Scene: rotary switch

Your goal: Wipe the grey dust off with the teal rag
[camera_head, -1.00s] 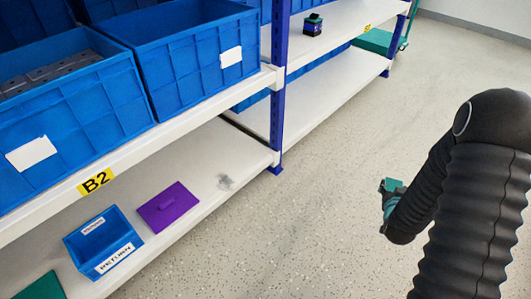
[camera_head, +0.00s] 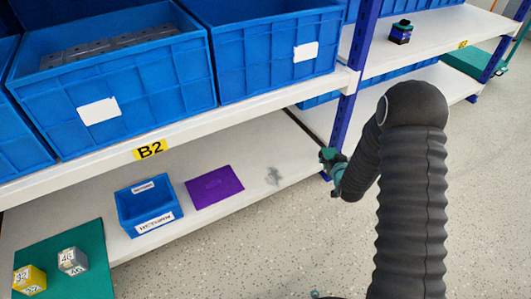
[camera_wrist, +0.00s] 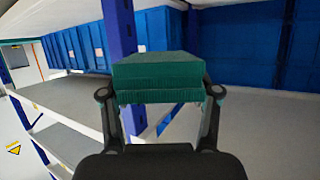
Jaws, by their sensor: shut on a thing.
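The grey dust (camera_head: 273,176) is a small smudge on the lower white shelf (camera_head: 258,150), near its front edge and left of the blue post. My gripper (camera_head: 331,160) is right of the dust in the head view, by the foot of the post, apart from the dust. It is shut on the teal rag (camera_head: 327,155), a thick block-like piece. In the wrist view the rag (camera_wrist: 158,75) sits between the two fingers of my gripper (camera_wrist: 160,100) and covers much of the view ahead. The dust is not visible in the wrist view.
A purple pad (camera_head: 214,186) lies left of the dust. Beyond it are a blue return bin (camera_head: 148,205) and a green mat (camera_head: 85,250) with yellow and grey cubes. The blue post (camera_head: 347,110) stands beside my gripper. Large blue crates (camera_head: 120,90) fill the shelf above.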

